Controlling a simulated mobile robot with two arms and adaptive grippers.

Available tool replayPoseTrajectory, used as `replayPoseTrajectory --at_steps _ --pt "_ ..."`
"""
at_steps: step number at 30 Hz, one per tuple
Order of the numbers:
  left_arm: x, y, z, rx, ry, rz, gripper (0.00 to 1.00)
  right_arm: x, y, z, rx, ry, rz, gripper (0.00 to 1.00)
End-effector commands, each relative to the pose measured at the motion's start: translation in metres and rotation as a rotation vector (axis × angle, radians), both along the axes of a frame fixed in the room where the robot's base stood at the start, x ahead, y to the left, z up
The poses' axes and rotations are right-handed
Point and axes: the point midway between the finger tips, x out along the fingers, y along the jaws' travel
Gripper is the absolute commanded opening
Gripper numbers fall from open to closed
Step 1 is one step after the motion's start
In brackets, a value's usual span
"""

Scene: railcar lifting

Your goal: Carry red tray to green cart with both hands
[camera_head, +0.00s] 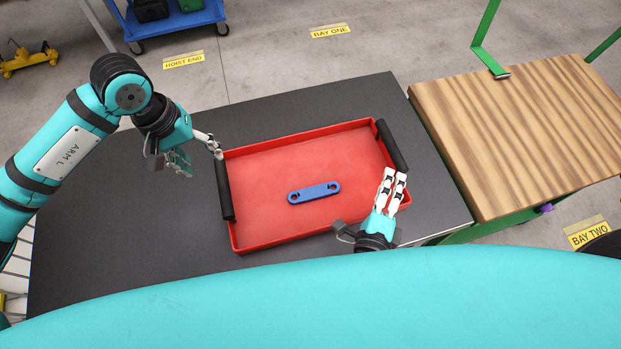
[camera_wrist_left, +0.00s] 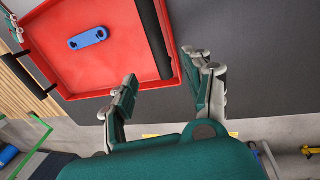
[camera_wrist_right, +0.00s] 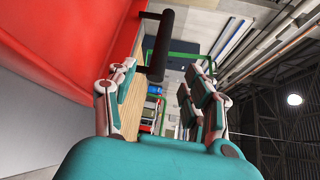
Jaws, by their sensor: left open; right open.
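The red tray (camera_head: 262,226) lies on a dark table, with a black handle on its left side (camera_head: 224,190) and another on its right side (camera_head: 392,146). A blue link (camera_head: 314,193) lies in it. My left gripper (camera_head: 198,156) is open beside the tray's far left corner, near the left handle; the left wrist view shows that handle (camera_wrist_left: 155,38) ahead of the fingers. My right gripper (camera_head: 393,180) is open near the right handle, which shows beyond the fingers in the right wrist view (camera_wrist_right: 160,46). The green cart (camera_head: 520,125) has a wooden top and stands right of the table.
The dark table (camera_head: 130,235) has bare room left of the tray. A green upright frame (camera_head: 485,40) rises at the cart's far side. The cart's wooden top is empty. A blue trolley (camera_head: 170,20) and a yellow jack (camera_head: 28,60) stand on the floor behind.

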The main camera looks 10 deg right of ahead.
Motion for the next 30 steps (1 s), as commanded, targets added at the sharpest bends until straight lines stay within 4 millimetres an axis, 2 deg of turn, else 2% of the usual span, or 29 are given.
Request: replayPoseTrajectory --at_steps 1,9,15,21,29,30 --pt "-0.001 -0.003 -0.012 -0.001 0.005 0.0 0.51 0.01 -0.005 0.0 0.0 -0.004 -0.001 0.51" --pt "0.001 -0.013 -0.063 -0.001 0.004 0.001 0.51 0.056 -0.03 -0.007 0.0 -0.002 0.0 0.51" --pt "0.002 -0.018 -0.089 -0.001 0.001 0.002 0.51 0.079 -0.043 -0.01 0.0 0.0 0.0 0.51" --pt "0.002 -0.019 -0.099 0.0 0.0 0.0 0.51 0.088 -0.048 -0.012 0.001 0.001 0.001 0.51" --pt "0.003 -0.02 -0.1 0.0 -0.001 0.0 0.51 0.089 -0.049 -0.012 0.001 0.002 0.0 0.51" --pt "0.003 -0.02 -0.1 0.0 -0.001 0.0 0.49 0.089 -0.049 -0.012 0.0 0.001 0.0 0.49"
